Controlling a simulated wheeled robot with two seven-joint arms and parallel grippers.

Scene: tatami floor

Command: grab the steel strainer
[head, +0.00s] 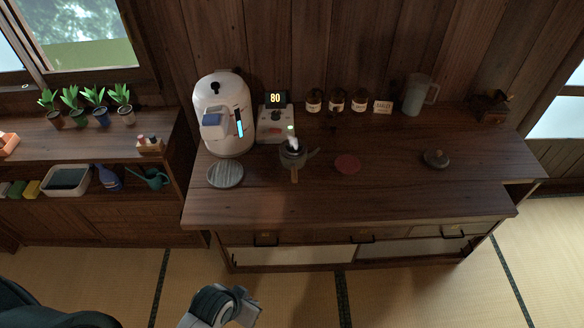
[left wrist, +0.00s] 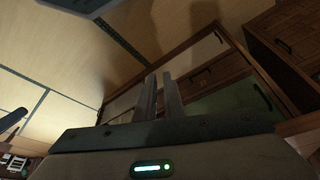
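I cannot make out a steel strainer for certain in either view. A dark side-handled pot (head: 293,158) stands on the wooden counter (head: 400,195), and its inside is too small to read. My left gripper (head: 246,304) is low in front of the counter, over the floor and well apart from everything on the counter top. In the left wrist view its two fingers (left wrist: 160,95) stand a narrow gap apart with nothing between them. The cabinet front is beyond them. My right gripper is in neither view.
A grey round slatted tray (head: 225,175), a red disc (head: 347,164) and a dark lid (head: 436,158) lie on the counter. A white dispenser (head: 222,100), a device reading 80 (head: 275,124), jars (head: 337,101) and a pitcher (head: 415,93) stand behind. The counter's front right is clear.

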